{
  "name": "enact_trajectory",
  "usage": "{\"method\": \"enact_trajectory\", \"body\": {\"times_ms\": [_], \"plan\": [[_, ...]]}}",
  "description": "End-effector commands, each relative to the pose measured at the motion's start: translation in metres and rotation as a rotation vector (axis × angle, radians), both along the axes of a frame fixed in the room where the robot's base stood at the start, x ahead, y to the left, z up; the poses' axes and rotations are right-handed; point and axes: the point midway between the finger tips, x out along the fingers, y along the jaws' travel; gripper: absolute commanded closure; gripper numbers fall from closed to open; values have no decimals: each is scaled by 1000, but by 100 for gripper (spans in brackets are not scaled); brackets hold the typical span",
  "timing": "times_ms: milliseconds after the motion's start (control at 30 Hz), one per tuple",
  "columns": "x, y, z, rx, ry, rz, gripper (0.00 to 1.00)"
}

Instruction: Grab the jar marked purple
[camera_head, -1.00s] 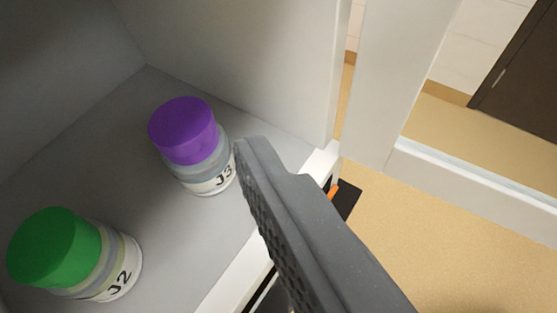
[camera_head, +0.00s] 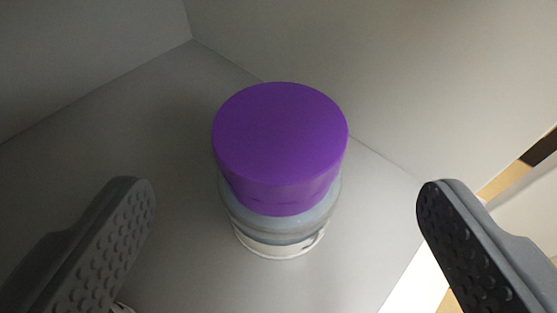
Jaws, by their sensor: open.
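The jar with the purple lid (camera_head: 280,145) stands upright on the grey shelf floor, near the middle of the view. Its clear body and white label show below the lid; the label's writing is mostly hidden. My gripper (camera_head: 285,205) is open, with one dark studded finger on each side of the jar. There is a clear gap between each finger and the jar, and neither touches it.
The shelf compartment's grey walls (camera_head: 370,80) meet in a corner behind the jar. The compartment's open front edge (camera_head: 415,280) is at lower right, with tan floor beyond. A sliver of a white object shows at lower left.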

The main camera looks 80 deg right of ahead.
Motion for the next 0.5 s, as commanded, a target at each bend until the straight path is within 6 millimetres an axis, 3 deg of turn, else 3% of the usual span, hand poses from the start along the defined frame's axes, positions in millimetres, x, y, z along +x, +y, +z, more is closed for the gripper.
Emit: {"method": "enact_trajectory", "body": {"times_ms": [500], "plan": [[10, -39, -13, 0, -2, -4, 16]]}}
